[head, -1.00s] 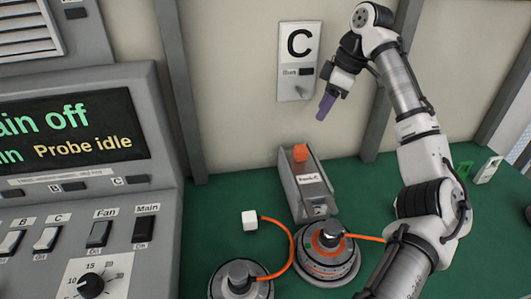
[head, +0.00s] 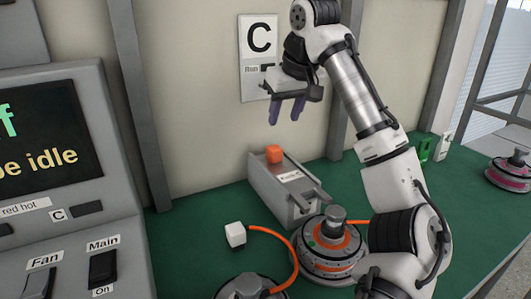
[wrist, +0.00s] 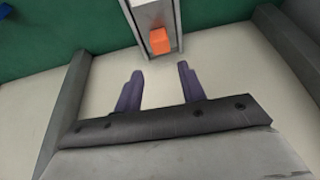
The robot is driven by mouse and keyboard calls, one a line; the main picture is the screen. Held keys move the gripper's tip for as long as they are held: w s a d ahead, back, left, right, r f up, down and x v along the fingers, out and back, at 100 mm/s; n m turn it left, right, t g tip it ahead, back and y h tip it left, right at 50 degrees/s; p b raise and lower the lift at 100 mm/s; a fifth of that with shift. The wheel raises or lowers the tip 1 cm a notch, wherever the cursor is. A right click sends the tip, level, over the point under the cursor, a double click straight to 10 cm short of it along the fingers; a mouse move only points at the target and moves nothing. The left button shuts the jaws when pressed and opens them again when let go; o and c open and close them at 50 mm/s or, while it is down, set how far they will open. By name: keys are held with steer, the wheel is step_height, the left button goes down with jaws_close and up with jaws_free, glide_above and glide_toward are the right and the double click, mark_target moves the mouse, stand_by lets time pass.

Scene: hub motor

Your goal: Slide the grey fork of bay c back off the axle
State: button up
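The grey bay unit (head: 262,196) stands on the green bench under the C sign, with an orange block (head: 274,153) on its back end. Its narrow front end reaches towards the round hub motor (head: 318,258), whose grey axle (head: 333,216) stands upright. I cannot make out clearly how the fork sits against the axle. My gripper (head: 286,114) is open and empty in front of the wall, above the orange block. In the wrist view the two purple fingers (wrist: 160,72) are apart, with the orange block (wrist: 159,41) just beyond them.
An orange cable (head: 285,245) runs from a white cube (head: 235,235) to a second motor (head: 248,288) at the front. A grey control console (head: 80,215) stands at the left. Green and white items (head: 434,148) stand at the back right. A wall post (head: 340,120) is right of the gripper.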

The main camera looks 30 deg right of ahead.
mark_target(275, 147)
steer(key=x, duration=1.2)
steer(key=shift+b, duration=0.3)
